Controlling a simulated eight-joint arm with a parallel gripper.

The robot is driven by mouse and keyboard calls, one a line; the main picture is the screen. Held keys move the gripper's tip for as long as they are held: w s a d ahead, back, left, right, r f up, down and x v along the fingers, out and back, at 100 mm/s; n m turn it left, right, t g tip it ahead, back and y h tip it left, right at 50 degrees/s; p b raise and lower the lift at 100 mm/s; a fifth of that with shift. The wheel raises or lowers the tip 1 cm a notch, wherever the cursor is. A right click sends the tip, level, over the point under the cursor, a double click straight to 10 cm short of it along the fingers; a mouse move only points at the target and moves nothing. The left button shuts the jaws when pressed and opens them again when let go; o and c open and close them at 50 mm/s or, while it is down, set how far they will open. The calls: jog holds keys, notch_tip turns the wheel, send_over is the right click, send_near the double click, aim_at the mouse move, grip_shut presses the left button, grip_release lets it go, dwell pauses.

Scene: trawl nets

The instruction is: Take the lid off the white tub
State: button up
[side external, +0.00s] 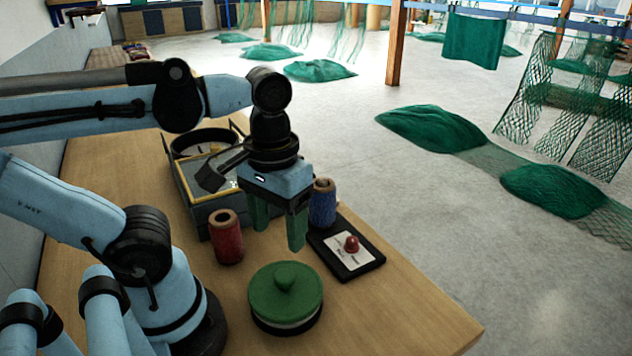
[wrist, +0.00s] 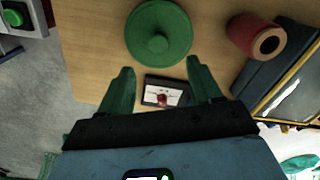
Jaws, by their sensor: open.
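The white tub (side external: 293,327) stands on the wooden table near its front, and only a thin pale band shows under its lid. The round green lid (side external: 260,300) with a central knob (side external: 285,277) sits on top of it. In the wrist view the lid (wrist: 140,30) is near the top, just beyond the fingertips, and hides the tub. My gripper (side external: 277,238) has green fingers pointing down. It is open and empty, above the table and behind the lid in the side view. Its fingers also show in the wrist view (wrist: 159,68), apart from the lid.
A red spool (side external: 228,243) stands left of my gripper, and a blue spool (side external: 322,207) is to its right. A black board with a red knob (side external: 351,244) lies right of the gripper. A grey tray (side external: 187,190) is behind. The table's right front is clear.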

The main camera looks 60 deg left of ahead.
aim_at(284, 275)
jog(key=shift+w+d+f, duration=0.1)
jog(key=shift+w+f, duration=0.05)
jog(key=shift+f, duration=4.7)
jog(key=shift+c, duration=0.5)
jog(key=c, duration=1)
jog(key=shift+r, duration=0.15)
